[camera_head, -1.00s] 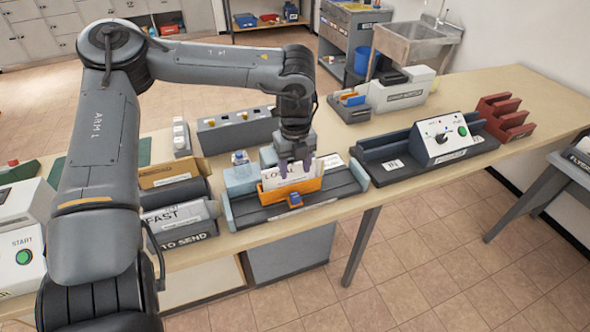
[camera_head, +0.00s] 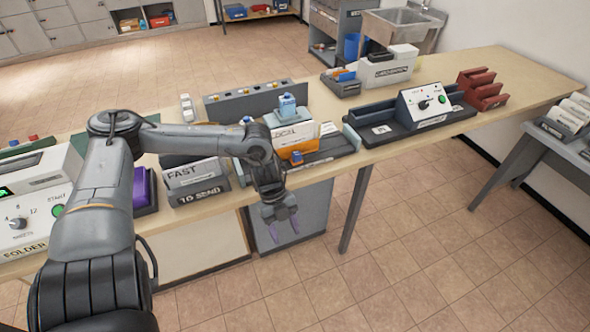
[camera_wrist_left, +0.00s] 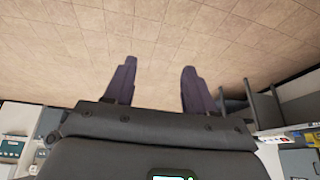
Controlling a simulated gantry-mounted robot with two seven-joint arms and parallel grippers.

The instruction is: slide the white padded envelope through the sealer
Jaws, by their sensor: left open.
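The likely sealer is a long dark machine (camera_head: 410,122) with a white sloped panel (camera_head: 425,105), a black knob and a green button, right of centre on the bench. I cannot tell for certain which item is the white padded envelope. My left gripper (camera_head: 284,226) is open and empty, pointing down in front of the bench edge, below the LOCAL holder. In the left wrist view its two dark purple fingers (camera_wrist_left: 158,68) stand apart over floor tiles. My right gripper is not in view.
The folder machine (camera_head: 30,205) is at the left and a purple block (camera_head: 141,187) lies near it. A grey box with knobs (camera_head: 255,100) stands behind the LOCAL holder. Red racks (camera_head: 483,90) are at the right. A side table (camera_head: 535,150) carries several white items.

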